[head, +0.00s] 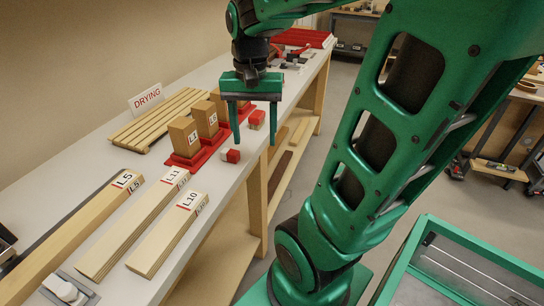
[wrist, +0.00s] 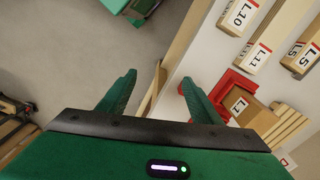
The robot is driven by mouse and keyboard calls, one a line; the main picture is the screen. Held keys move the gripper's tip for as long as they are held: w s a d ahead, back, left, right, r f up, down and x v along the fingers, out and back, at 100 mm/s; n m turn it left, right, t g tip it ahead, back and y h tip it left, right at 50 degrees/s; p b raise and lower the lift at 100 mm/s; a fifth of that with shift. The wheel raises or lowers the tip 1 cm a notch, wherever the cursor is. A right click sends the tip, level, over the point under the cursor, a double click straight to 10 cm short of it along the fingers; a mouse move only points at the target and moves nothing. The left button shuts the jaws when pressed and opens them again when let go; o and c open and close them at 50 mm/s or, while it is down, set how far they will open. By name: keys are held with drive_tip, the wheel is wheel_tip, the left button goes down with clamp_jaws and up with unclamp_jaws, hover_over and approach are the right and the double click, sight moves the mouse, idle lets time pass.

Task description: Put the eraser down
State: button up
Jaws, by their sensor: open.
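A small red-and-white block (head: 233,156), which looks like an eraser, sits on the white bench near its front edge. A second red-and-white block (head: 257,118) lies farther back on the bench and shows between my fingers; I cannot tell which one is the task's eraser. My gripper (head: 253,144) points down with its two green fingers apart and nothing held between them. In the wrist view my gripper (wrist: 158,80) is also open and empty, with floor and the bench edge behind it. Neither small block is clear in the wrist view.
Labelled wooden blocks (head: 184,136) stand on red bases left of my gripper. Long boards marked L5 (head: 75,225), L11 and L10 (head: 170,233) lie nearer. A slatted drying rack (head: 160,118) is behind. Red items (head: 303,37) lie at the far end.

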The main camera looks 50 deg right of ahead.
drive_tip(key=s+f+n, duration=0.4)
drive_tip(key=s, duration=0.6)
drive_tip(key=shift+s+a+f, duration=0.15)
drive_tip(key=shift+s+f, duration=0.1)
drive_tip(key=shift+f, duration=0.15)
drive_tip(key=shift+w+f, duration=0.25)
drive_tip(key=shift+w, duration=0.25)
